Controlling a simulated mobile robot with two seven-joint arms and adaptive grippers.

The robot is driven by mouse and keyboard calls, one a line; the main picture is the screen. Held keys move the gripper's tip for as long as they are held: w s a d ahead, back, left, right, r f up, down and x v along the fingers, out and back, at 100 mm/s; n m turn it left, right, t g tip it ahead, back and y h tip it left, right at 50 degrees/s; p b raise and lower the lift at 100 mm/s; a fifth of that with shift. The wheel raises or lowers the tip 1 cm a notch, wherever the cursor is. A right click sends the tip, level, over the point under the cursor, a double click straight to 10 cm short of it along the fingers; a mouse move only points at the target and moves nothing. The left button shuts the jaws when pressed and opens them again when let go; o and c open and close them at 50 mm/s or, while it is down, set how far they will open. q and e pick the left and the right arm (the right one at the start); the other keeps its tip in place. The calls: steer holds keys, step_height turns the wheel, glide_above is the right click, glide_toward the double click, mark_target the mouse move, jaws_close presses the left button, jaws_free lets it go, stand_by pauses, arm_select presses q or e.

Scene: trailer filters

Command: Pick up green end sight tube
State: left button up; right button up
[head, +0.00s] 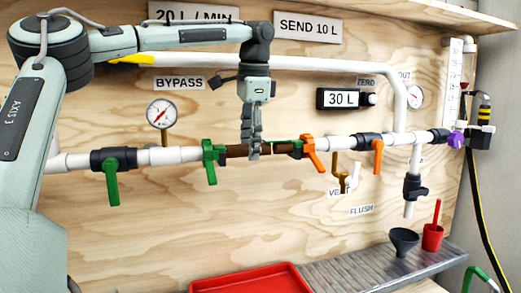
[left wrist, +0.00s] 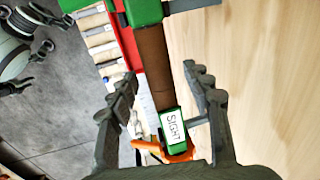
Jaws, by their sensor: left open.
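The sight tube (head: 236,151) is a brown tube set in line with the white pipe, between a green-handled valve (head: 210,160) and an orange-handled valve (head: 312,155). Its green end (head: 284,147) is on the right side. In the left wrist view the brown tube (left wrist: 153,65) ends in a green piece with a white SIGHT label (left wrist: 174,124). My left gripper (head: 252,152) points down at the brown part. Its open fingers (left wrist: 159,74) stand on either side of the tube in the left wrist view; contact cannot be told. My right gripper is out of view.
A gauge (head: 161,114) and another green valve (head: 112,175) are on the left. A red tray (head: 250,280) lies below, beside a grey ribbed ledge (head: 345,262) with a dark funnel (head: 404,241) and red cup (head: 433,236). An upper white pipe (head: 320,66) runs behind my arm.

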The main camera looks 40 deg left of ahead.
arm_select(q)
jaws_close()
steer(key=shift+r, duration=0.1)
stand_by(0.3)
